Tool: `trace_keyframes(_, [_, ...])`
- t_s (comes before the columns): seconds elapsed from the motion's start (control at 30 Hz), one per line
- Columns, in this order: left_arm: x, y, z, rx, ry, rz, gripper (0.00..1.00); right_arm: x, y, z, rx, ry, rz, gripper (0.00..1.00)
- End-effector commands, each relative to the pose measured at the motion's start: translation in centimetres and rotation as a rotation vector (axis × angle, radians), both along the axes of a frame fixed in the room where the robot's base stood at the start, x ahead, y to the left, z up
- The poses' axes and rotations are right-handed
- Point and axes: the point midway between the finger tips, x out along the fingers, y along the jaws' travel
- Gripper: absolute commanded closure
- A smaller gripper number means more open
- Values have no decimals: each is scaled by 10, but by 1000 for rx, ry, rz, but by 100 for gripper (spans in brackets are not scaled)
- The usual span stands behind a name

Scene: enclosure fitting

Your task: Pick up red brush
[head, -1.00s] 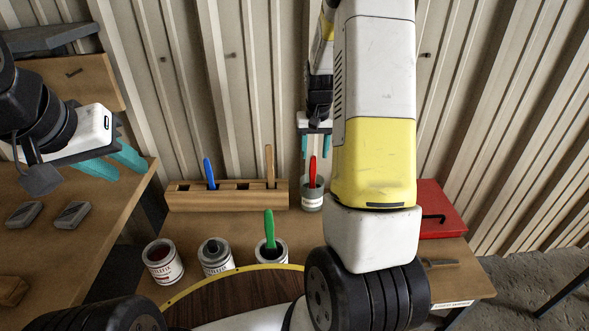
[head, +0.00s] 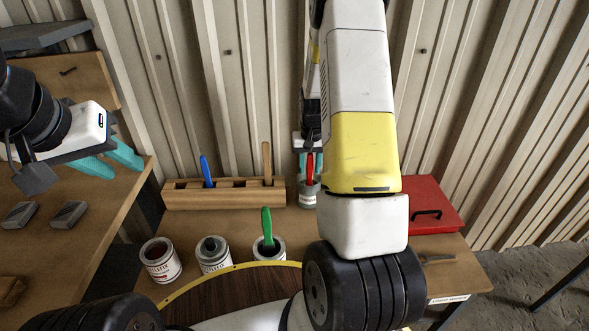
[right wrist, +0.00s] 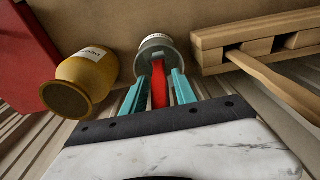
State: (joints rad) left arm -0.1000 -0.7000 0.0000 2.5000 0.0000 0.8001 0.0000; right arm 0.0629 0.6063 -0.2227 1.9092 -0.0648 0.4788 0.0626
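The red brush (head: 310,169) stands handle-up in a grey jar (head: 308,199) with a white label at the back of the bench. In the right wrist view the red handle (right wrist: 159,86) rises from the jar (right wrist: 155,48). My right gripper (head: 311,170) points down over the jar. Its teal fingers are on either side of the handle, and in the right wrist view (right wrist: 157,90) gaps show between handle and fingers. The brush's bristles are hidden in the jar. My left gripper (head: 112,162) is open and empty at the left, above the side table.
A wooden rack (head: 235,196) holding a blue-handled brush (head: 206,171) and a wooden handle (head: 267,162) is left of the jar. A red box (head: 432,203) is at the right. A green brush (head: 267,226) stands in a front can. A yellow jar (right wrist: 88,80) shows in the wrist view.

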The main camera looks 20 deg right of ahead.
Motion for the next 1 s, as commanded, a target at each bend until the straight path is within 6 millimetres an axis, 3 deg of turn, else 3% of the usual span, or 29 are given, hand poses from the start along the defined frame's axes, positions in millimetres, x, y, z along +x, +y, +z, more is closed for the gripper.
trace_keyframes(0.03, [0, 0, 0, 0, 0, 0, 64, 0, 0, 0, 0, 0, 0, 78])
trace_keyframes(0.13, [0, 0, 0, 0, 0, 0, 64, 0, 0, 0, 0, 0, 0, 98])
trace_keyframes(0.17, [0, 0, 0, 0, 0, 0, 64, 0, 0, 0, 0, 0, 0, 100])
trace_keyframes(1.0, [0, 0, 0, 0, 0, 0, 64, 0, 0, 0, 0, 0, 0, 100])
